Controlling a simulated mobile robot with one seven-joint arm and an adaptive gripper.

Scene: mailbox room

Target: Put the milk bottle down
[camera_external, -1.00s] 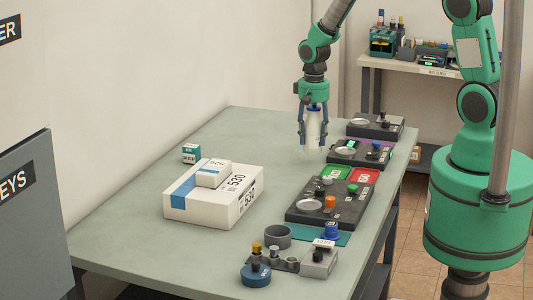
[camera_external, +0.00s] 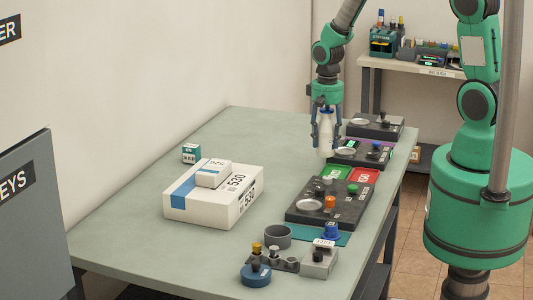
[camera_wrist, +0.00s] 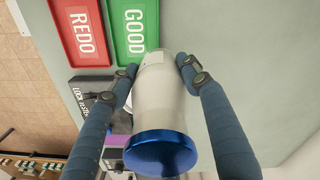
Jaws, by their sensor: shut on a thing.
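The milk bottle (camera_wrist: 160,100) is white with a blue cap; the cap points toward the wrist camera. In the outside view the bottle (camera_external: 326,138) hangs upright between the fingers of my gripper (camera_external: 326,136), over the far half of the table (camera_external: 130,225). My gripper, also in the wrist view (camera_wrist: 190,82), is shut on the bottle, one finger on each side. The bottle's base points toward the table near the green GOOD tray (camera_wrist: 136,28); whether it touches is hard to tell.
The red REDO tray (camera_wrist: 83,32) lies beside the GOOD tray. Dark device panels (camera_external: 328,213) line the table's right side. A white 530 box (camera_external: 195,208) with a smaller box on top stands at the left. The tabletop left of the gripper is clear.

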